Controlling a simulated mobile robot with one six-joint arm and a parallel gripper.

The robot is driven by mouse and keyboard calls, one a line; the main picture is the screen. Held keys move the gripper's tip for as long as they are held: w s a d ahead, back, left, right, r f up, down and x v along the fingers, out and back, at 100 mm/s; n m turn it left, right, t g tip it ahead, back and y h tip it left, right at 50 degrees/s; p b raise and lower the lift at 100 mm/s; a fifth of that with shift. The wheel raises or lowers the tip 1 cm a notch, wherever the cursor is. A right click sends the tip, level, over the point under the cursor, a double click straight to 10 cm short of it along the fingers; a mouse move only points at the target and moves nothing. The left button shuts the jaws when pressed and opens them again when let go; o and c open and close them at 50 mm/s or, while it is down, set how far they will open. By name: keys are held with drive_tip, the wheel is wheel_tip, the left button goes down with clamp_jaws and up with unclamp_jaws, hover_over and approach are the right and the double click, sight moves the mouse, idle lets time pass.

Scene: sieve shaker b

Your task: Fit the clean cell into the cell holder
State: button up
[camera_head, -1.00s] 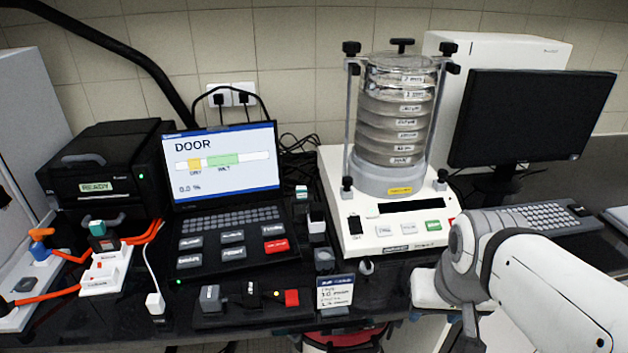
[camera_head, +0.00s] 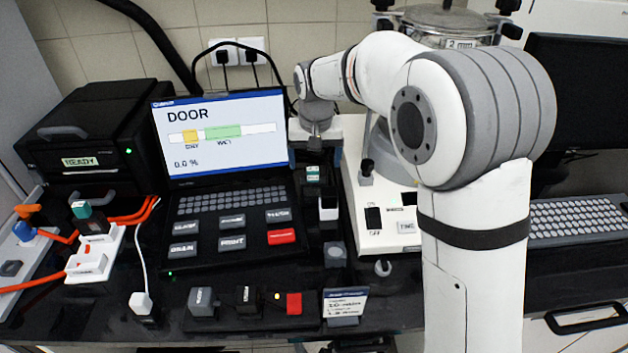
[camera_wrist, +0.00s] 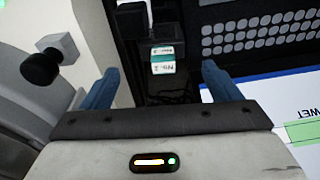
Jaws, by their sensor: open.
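A small block with a teal top and a white label (camera_head: 313,174) stands between the laptop and the sieve shaker; it may be the cell. In the wrist view this labelled block (camera_wrist: 162,60) lies between my two blue fingers. My gripper (camera_wrist: 161,78) is open and empty, with the fingers apart on either side of it. In the head view my gripper (camera_head: 317,122) is above and behind the block. Black-and-white block (camera_head: 328,207) stands just in front of it. I cannot tell which thing is the cell holder.
The laptop (camera_head: 225,190) shows DOOR and 0.0 %. The sieve shaker (camera_head: 385,225) is partly hidden by my arm. A black READY machine (camera_head: 85,155) stands at left. A grey block (camera_head: 335,255) and a sign (camera_head: 345,303) stand near the front edge.

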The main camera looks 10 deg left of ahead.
sight(313, 178)
drive_tip(key=f, duration=0.2)
drive_tip(key=w+f+p, duration=0.1)
drive_tip(key=f, duration=0.4)
drive_tip(key=shift+w+a+f, duration=0.25)
drive_tip(key=shift+a+f, duration=0.05)
drive_tip(key=shift+a, duration=0.1)
drive_tip(key=shift+c, duration=0.2)
drive_tip(key=c, duration=1.3)
